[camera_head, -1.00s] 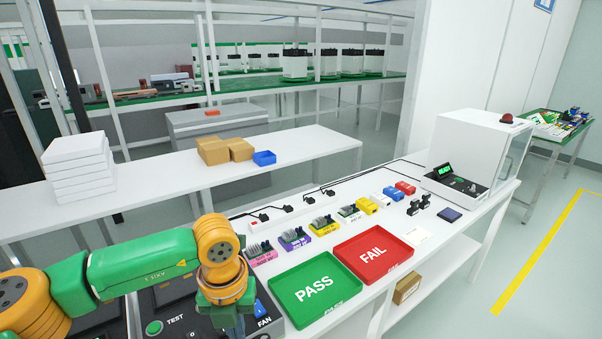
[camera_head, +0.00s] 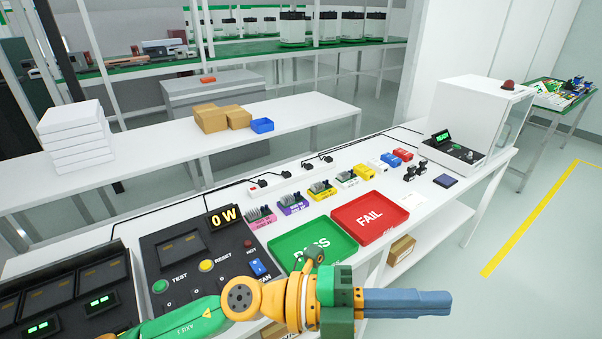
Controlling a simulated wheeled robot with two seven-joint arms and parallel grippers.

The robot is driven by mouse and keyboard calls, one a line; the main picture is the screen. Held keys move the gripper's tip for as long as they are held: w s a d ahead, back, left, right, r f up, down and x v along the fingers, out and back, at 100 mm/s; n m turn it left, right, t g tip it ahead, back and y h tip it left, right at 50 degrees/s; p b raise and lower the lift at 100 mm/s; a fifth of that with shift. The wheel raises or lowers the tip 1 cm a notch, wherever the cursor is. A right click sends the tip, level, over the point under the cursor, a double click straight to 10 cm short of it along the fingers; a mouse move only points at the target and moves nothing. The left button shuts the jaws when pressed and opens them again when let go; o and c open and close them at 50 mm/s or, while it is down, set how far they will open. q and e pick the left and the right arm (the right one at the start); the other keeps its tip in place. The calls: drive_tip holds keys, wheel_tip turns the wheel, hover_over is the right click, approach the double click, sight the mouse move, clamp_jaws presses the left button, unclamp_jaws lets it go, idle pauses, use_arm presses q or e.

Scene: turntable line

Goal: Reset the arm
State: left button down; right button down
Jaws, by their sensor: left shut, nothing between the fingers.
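My left arm comes in from the bottom left in the head view, green and orange. Its gripper (camera_head: 405,303) points right, in front of the table's front edge and below the trays. Its blue-grey fingers look closed together and hold nothing. The arm partly covers the green PASS tray (camera_head: 290,247) and the lower edge of the test panel (camera_head: 205,262). My right gripper is out of view.
The red FAIL tray (camera_head: 371,217) lies right of the PASS tray. Several colored parts line the table behind them. A white machine (camera_head: 478,115) stands at the table's far right end. A cardboard box (camera_head: 401,249) sits on the lower shelf. Open floor lies to the right.

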use_arm(q)
drive_tip(key=w+a+r+n+t+y, duration=0.1)
drive_tip(key=w+a+n+t+y, duration=0.1)
drive_tip(key=w+a+n+t, duration=0.6)
drive_tip(key=w+a+r+n+t+y, duration=0.1)
drive_tip(key=w+a+n+t+y, duration=0.2)
drive_tip(key=n+t, duration=0.85)
drive_tip(key=w+a+f+n+g+y, duration=0.1)
drive_tip(key=w+a+f+n+y, duration=0.3)
drive_tip(key=a+f+n+y, duration=0.75)
drive_tip(key=s+a+f+n+g+y, duration=0.1)
drive_tip(key=s+a+f+g, duration=0.4)
drive_tip(key=s+f, duration=0.5)
drive_tip(key=s+a+f+n+g+y, duration=0.1)
drive_tip(key=s+a+f+g+y, duration=0.15)
drive_tip(key=s+f+g, duration=0.7)
drive_tip(key=s+f+h, duration=0.1)
drive_tip(key=s+f, duration=0.2)
drive_tip(key=f, duration=1.4)
drive_tip(key=s+a+f+g, duration=0.1)
drive_tip(key=s+a+f, duration=0.2)
drive_tip(key=s+f, duration=0.8)
drive_tip(key=shift+s+f+m, duration=0.35)
drive_tip(key=shift+s+m, duration=0.05)
drive_tip(key=shift+s, duration=0.65)
